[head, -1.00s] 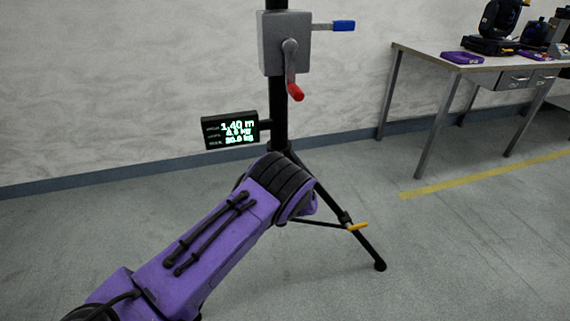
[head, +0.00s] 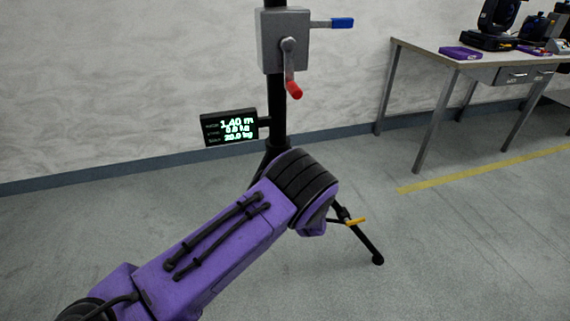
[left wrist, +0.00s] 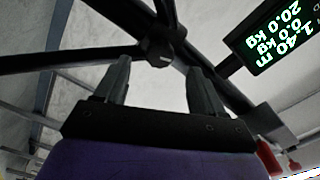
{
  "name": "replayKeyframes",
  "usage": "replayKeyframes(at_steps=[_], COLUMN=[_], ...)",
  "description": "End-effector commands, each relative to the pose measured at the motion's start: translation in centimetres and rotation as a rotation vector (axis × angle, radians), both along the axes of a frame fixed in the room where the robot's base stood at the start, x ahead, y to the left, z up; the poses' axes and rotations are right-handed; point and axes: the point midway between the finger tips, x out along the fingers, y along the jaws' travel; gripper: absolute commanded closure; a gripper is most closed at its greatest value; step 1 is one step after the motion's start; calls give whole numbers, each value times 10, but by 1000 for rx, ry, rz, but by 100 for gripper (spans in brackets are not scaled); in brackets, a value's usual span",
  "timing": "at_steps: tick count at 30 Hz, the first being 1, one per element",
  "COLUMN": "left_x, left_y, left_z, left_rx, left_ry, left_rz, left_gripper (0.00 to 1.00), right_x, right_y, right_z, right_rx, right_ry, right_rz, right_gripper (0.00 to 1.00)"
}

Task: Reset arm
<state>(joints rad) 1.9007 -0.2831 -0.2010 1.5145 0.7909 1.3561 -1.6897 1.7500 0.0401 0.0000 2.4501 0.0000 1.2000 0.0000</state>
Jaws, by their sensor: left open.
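My left arm (head: 235,225) is purple and reaches in from the lower left in the head view, in front of the black tripod stand. My left gripper (left wrist: 162,85) shows in the left wrist view, with its two dark fingers apart and nothing between them. A dark bar and joint of the stand (left wrist: 160,52) appear just beyond the fingertips; I cannot tell whether they touch. In the head view the left gripper is hidden. My right gripper is in neither view.
The stand carries a grey winch box (head: 283,42), a red-handled crank (head: 294,90), a blue-tipped lever (head: 342,23) and a display (head: 229,127) reading 1.40 m. A table (head: 425,55) with equipment stands at right. The floor (head: 460,250) at lower right is clear.

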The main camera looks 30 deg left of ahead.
Motion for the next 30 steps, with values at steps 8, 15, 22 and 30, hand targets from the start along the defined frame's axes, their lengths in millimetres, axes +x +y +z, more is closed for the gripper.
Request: replayKeyframes(at_steps=[8,15,22,30], left_x=[-16,-15,-15,-70], left_y=[-17,-17,-16,-17], left_z=[0,-1,-1,-70], left_rx=[-1,-1,-17,-518], left_ry=[-1,-1,-18,-229], left_rz=[2,2,3,-102], left_gripper=[31,31,31,31], right_x=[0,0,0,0], right_y=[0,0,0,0], right_z=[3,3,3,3], right_rx=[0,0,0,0], right_ry=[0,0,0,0], right_rz=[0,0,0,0], right_gripper=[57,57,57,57])
